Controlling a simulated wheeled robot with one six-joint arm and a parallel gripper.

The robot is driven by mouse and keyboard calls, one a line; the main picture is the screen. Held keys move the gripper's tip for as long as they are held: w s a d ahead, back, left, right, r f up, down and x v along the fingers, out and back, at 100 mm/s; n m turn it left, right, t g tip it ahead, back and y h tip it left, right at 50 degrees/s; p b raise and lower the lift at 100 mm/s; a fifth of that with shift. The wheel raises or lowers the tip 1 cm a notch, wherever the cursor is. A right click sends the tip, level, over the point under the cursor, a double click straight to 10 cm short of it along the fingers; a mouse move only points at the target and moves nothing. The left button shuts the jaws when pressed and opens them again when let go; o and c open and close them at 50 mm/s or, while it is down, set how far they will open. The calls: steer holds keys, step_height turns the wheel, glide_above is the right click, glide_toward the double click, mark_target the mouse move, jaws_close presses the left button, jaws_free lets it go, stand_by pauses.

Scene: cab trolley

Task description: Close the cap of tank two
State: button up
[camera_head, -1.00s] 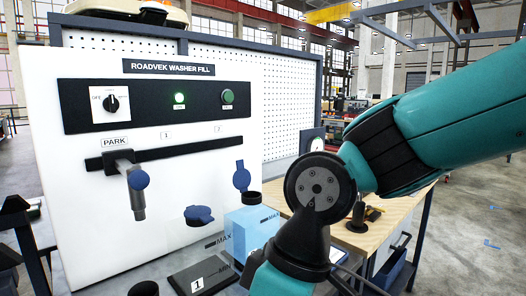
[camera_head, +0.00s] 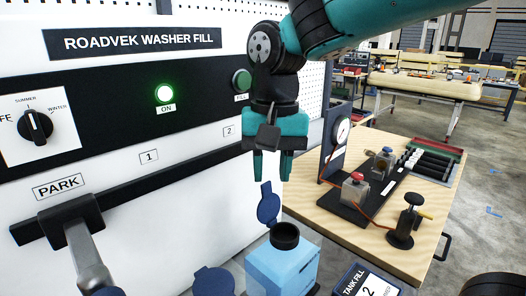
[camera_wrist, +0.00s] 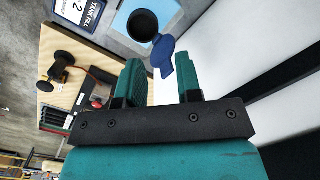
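Tank two is a light blue tank (camera_head: 282,265) at the lower middle of the head view, with a dark round filler neck (camera_head: 285,235) on top. Its blue cap (camera_head: 268,205) stands upright and open behind the neck. In the wrist view, the open neck (camera_wrist: 143,25) shows at the top, with the cap (camera_wrist: 163,56) hanging beside it. My gripper (camera_head: 272,178) points down just above the cap, apart from it. Its fingers (camera_wrist: 158,80) are spread with nothing between them.
The panel has a fill nozzle (camera_head: 88,262) parked on a rail at the left. Another blue cap (camera_head: 213,281) is at the bottom. A label plate marked 2 (camera_head: 368,284) lies right of the tank. A wooden bench (camera_head: 340,222) with a gauge and fittings stands to the right.

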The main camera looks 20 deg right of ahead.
mark_target(265, 183)
steer(key=w+r+m+g+h+p, duration=0.1)
steer(key=w+r+m+p, duration=0.4)
steer(key=w+r+m, duration=0.4)
steer(key=shift+m, duration=0.4)
steer(key=s+f, duration=0.1)
steer(key=f, duration=0.4)
steer(key=s+d+f+p, duration=0.1)
steer(key=f, duration=0.4)
steer(key=s+f+p, duration=0.1)
steer(key=f, duration=0.5)
steer(key=shift+s+d, duration=0.15)
steer(key=shift+d, duration=0.15)
jaws_close()
